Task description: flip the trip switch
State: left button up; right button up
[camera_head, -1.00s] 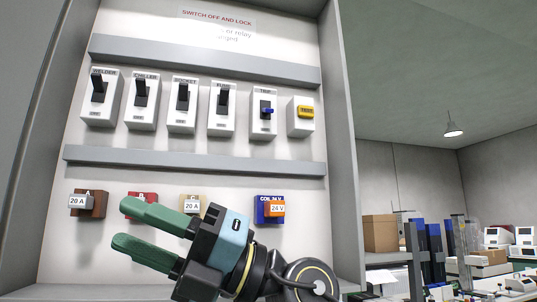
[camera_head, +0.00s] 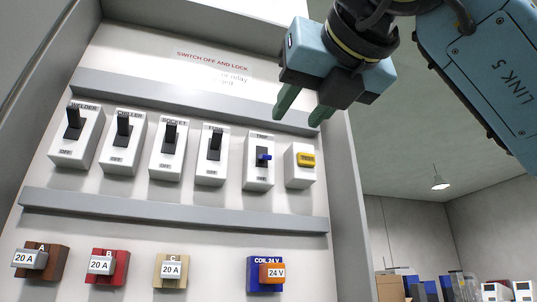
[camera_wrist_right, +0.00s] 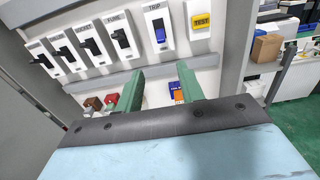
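The trip switch (camera_head: 259,160) is a white breaker labelled TRIP with a small blue lever, in the upper row of the cabinet panel; its "OFF" mark shows at the bottom. It also shows in the right wrist view (camera_wrist_right: 158,30). My right gripper (camera_head: 298,118) is above and to the right of it in the head view, with green fingers pointing down. The fingers are apart with nothing between them, and clear of the switch. In the right wrist view the gripper (camera_wrist_right: 165,82) points at the panel below the switch. My left gripper is not in view.
A yellow TEST button (camera_head: 306,160) sits right of the trip switch. A grey rail (camera_head: 170,213) runs below, above coloured plug blocks and the blue coil block (camera_head: 257,279).

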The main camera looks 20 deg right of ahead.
aim_at(268, 156)
jog(key=w+p, duration=0.3)
jog(key=w, duration=1)
jog(key=shift+w+a+r+p, duration=0.1)
jog(key=shift+a+p, duration=0.05)
jog(key=shift+p, duration=0.2)
grip_shut()
